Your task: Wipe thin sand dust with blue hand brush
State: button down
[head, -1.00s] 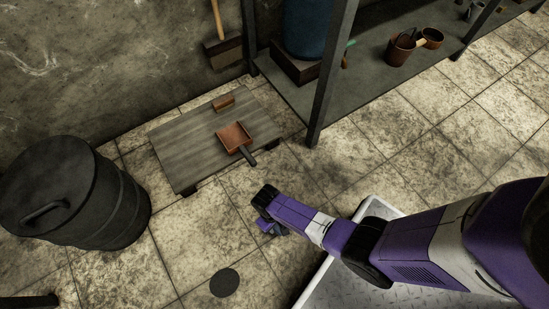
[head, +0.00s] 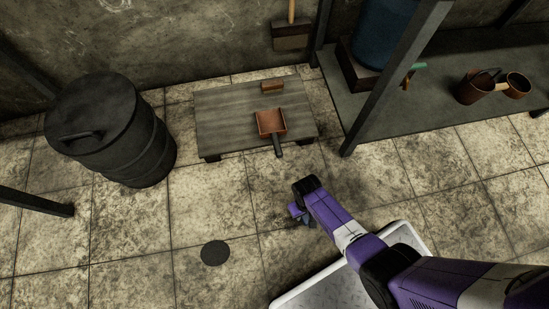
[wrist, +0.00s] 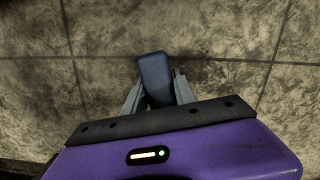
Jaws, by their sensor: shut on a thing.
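My gripper (wrist: 158,90) is shut on the blue hand brush (wrist: 155,75), whose blunt blue end shows between the two grey fingers in the wrist view. The bristles cannot be made out. In the head view my gripper (head: 302,213) points down above the floor tiles, in front of the low wooden platform, and mostly hides the brush. A flat, dark round patch (head: 215,253) lies on the floor to the left of my gripper; I cannot tell whether it is the sand dust. The wrist view shows stained tiles beneath, with no clear dust pile.
A low wooden platform (head: 225,125) holds a copper dustpan (head: 271,122) and a small brown block (head: 272,86). A dark barrel (head: 115,130) stands left. A shelf (head: 425,105) with a post (head: 395,75) stands right.

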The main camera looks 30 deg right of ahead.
jog(key=shift+d+r+p, duration=0.2)
jog(key=shift+r+p, duration=0.05)
jog(key=shift+p, duration=0.25)
notch_tip(320, 180, up, 7)
jog(key=p, duration=0.6)
